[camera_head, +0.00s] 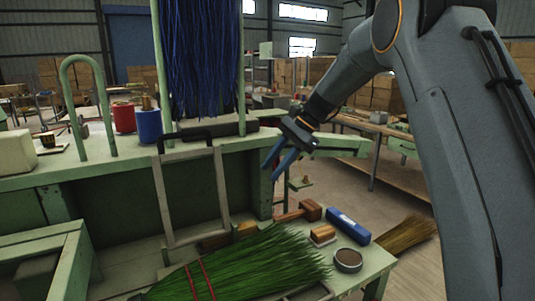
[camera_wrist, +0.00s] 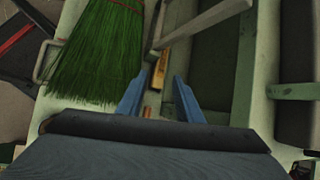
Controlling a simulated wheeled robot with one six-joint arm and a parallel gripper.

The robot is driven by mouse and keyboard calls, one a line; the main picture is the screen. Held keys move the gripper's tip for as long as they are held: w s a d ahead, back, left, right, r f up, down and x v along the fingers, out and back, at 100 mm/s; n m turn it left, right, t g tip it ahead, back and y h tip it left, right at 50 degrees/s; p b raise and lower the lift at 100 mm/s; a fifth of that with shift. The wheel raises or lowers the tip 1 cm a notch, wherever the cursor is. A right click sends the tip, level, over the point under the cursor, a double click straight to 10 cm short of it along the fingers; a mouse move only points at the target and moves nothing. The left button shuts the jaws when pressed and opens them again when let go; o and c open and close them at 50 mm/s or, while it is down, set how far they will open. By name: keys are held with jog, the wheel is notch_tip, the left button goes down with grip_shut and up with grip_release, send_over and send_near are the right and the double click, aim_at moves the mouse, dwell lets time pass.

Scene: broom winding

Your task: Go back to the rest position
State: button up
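My gripper (camera_head: 279,162) hangs in the air above the green workbench, to the right of the bench's upright frame. Its two blue fingers are spread apart with nothing between them. They also show in the wrist view (camera_wrist: 160,98), pointing toward the bench below. A green broom head (camera_head: 245,265) with red binding lies on the lower bench top, below my gripper. It also shows in the wrist view (camera_wrist: 100,50), left of the fingers. My arm reaches in from the right of the head view.
A wooden mallet (camera_head: 300,210), a brush (camera_head: 322,235), a blue box (camera_head: 349,226) and a round tin (camera_head: 348,260) lie on the bench's right end. Dark blue bristles (camera_head: 203,55) hang behind. Red (camera_head: 123,117) and blue (camera_head: 149,125) spools stand at left. A straw broom (camera_head: 406,233) lies beyond.

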jog(key=s+d+f+n+h+b, duration=0.1)
jog(key=s+d+f, duration=0.4)
jog(key=s, duration=0.5)
jog(key=s+d+f+n+t+h+b, duration=0.1)
jog(key=s+d+f+n+h, duration=0.2)
jog(key=s+d+f+n, duration=0.3)
jog(key=s+d+f+n+t+h+b, duration=0.1)
jog(key=s+d+f+n+h, duration=0.2)
jog(key=s, duration=1.2)
jog(key=d+f, duration=0.3)
jog(key=shift+d+f+n, duration=0.25)
jog(key=shift+d+n, duration=0.05)
